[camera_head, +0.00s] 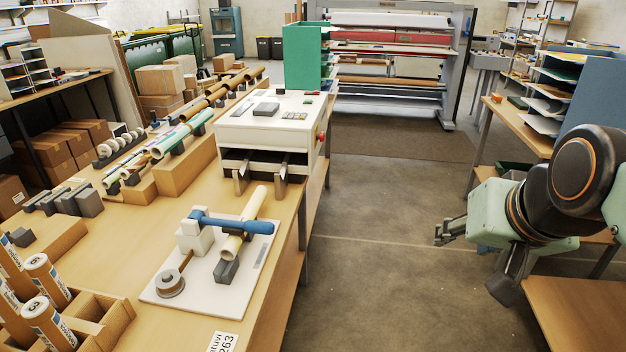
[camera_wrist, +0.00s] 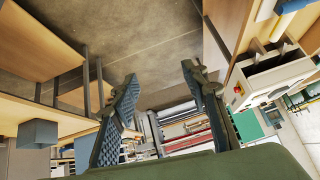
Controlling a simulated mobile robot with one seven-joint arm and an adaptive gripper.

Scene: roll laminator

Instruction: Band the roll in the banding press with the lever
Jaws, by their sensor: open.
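The banding press stands on a white base plate (camera_head: 168,291) on the long wooden table, with a white block (camera_head: 193,238) at its back left. Its blue lever (camera_head: 236,224) points right and lies across a cream roll (camera_head: 243,228); I cannot tell whether they touch. The roll rests tilted on a dark grey cradle (camera_head: 226,270). A small spool (camera_head: 170,283) sits at the plate's front left. My gripper (camera_head: 450,232) is open and empty over the aisle, well right of the press. In the wrist view its two fingers (camera_wrist: 162,85) stand apart with nothing between them.
A white machine (camera_head: 272,122) stands behind the press on the same table. Rolls on stands (camera_head: 180,138) line the table's back left, and labelled tubes (camera_head: 48,280) stand in a wooden rack at front left. The aisle floor (camera_head: 385,270) is clear. A shelved bench stands at right.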

